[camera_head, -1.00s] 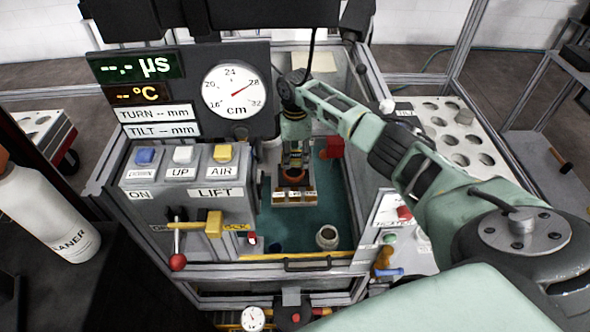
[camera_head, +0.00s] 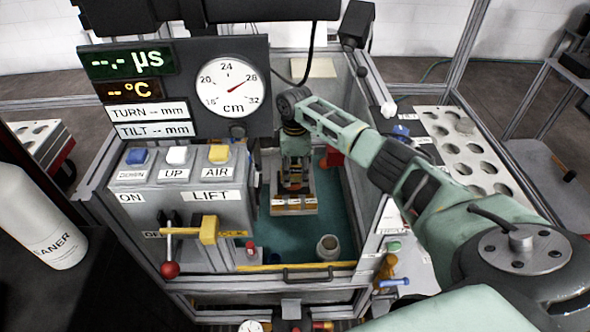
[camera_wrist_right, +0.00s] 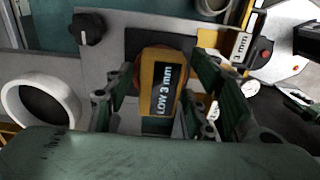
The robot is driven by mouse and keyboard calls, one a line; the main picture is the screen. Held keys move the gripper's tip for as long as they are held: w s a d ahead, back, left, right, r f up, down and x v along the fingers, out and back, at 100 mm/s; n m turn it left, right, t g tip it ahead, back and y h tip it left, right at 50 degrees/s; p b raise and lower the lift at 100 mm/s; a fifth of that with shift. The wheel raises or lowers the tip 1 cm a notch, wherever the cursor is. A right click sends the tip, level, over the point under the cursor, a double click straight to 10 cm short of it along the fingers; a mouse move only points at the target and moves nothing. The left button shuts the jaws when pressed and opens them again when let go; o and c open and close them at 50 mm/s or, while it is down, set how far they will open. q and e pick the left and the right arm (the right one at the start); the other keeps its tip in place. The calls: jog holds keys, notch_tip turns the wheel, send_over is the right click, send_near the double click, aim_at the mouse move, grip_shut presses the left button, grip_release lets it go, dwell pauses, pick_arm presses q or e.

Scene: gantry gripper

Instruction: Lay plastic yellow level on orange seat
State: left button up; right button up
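The yellow level (camera_wrist_right: 149,75), a plastic block with a black label reading LOW 3 mm, shows in the right wrist view over the round orange seat (camera_wrist_right: 158,50). Only part of the seat's rim shows behind it; whether they touch cannot be told. My right gripper (camera_wrist_right: 162,68) has one finger on each side of the level, with narrow gaps visible beside it, so it looks open. My left gripper is not in view.
The tank has a teal floor (camera_head: 285,235) with a small pale ring-shaped jar (camera_head: 328,247) at the front. A control box (camera_head: 190,180) with a red-knobbed lever stands left. A white ring (camera_wrist_right: 38,103) and black knob (camera_wrist_right: 87,28) lie near the gripper.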

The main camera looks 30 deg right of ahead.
aim_at(295, 170)
pick_arm(q)
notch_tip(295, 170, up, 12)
jog(key=p, duration=1.1)
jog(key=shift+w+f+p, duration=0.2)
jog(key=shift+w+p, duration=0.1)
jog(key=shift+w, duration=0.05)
pick_arm(e)
notch_tip(295, 170, up, 12)
jog(key=shift+r, duration=0.2)
jog(key=shift+s+f, duration=0.1)
jog(key=shift+f, duration=0.05)
